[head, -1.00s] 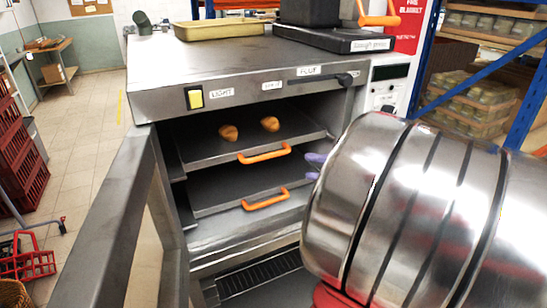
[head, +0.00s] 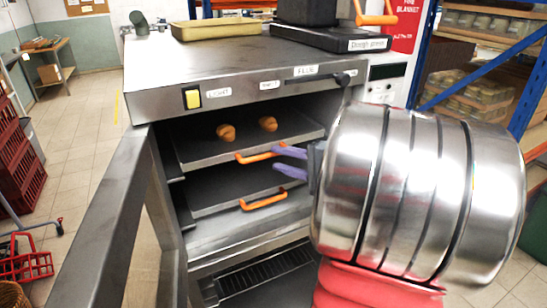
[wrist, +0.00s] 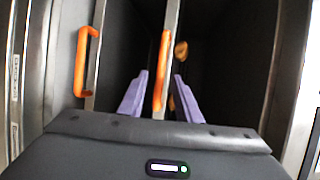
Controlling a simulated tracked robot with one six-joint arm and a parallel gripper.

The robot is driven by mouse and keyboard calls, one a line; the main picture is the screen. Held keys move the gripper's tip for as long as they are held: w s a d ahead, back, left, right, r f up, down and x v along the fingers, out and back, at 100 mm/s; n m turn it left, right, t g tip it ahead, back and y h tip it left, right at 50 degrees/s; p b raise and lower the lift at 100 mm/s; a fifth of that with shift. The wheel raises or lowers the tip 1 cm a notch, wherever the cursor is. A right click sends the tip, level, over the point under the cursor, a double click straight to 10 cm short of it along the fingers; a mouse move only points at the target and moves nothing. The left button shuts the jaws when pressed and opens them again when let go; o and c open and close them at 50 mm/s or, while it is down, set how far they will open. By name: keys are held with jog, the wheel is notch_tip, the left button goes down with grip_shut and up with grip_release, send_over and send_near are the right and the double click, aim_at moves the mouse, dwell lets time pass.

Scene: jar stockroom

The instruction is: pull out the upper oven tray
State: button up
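The upper oven tray (head: 212,154) sits in the open oven and holds two golden rolls. Its orange handle (head: 256,156) faces out at the front edge. My gripper (head: 285,162) has purple fingers, open, at the right end of this handle. In the wrist view, the upper handle (wrist: 162,68) lies in line with the gap between the fingers (wrist: 161,77), one on each side. Whether a finger touches it cannot be told. The lower tray (head: 222,196) with its own orange handle (head: 264,201) is below; that handle (wrist: 81,62) is left of the fingers in the wrist view.
The oven door (head: 100,220) stands open at the left. The control panel (head: 250,88) runs above the opening. Red crates (head: 15,155) are at the far left. Shelves with jars stand at the right.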

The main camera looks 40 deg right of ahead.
aim_at(270, 156)
jog(key=shift+x, duration=1.8)
grip_shut()
jog(key=shift+s+d+f, duration=0.1)
